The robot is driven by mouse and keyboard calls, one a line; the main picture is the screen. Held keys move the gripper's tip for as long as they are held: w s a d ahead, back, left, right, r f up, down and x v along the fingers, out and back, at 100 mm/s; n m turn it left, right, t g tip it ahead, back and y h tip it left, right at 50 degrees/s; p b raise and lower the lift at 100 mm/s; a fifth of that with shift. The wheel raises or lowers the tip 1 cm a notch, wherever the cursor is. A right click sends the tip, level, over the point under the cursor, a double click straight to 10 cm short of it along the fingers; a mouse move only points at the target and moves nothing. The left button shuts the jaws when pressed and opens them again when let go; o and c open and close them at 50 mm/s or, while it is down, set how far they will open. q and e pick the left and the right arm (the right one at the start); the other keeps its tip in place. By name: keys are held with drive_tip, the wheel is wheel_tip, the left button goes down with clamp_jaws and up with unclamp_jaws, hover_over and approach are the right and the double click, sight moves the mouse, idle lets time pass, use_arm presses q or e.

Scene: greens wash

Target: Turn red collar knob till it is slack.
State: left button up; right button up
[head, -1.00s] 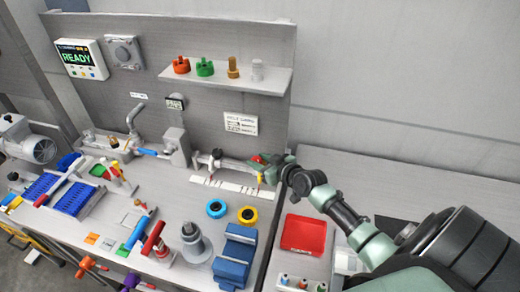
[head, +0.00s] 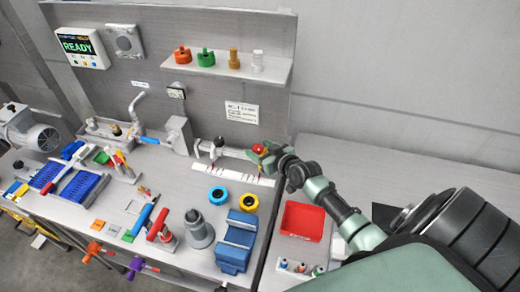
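A small red knob (head: 258,148) sits at the right end of the horizontal grey pipe assembly (head: 232,152) low against the back panel. My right gripper (head: 266,158) is at that end, its arm coming in from the right. Its fingers are right beside the red knob and partly overlap it in view. They are too small and dark to tell whether they touch or grip it. My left gripper is not in view.
A shelf (head: 275,67) above holds a red cap (head: 182,56), a green cap (head: 205,58) and two other fittings. A blue vise (head: 236,240), a grey cone (head: 199,230) and blue (head: 218,196) and yellow rings (head: 248,201) stand in front. A red tray (head: 302,221) lies right.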

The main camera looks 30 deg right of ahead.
drive_tip(key=b+v, duration=0.1)
drive_tip(key=v, duration=0.6)
drive_tip(key=shift+s+r, duration=0.2)
drive_tip(key=shift+s, duration=0.15)
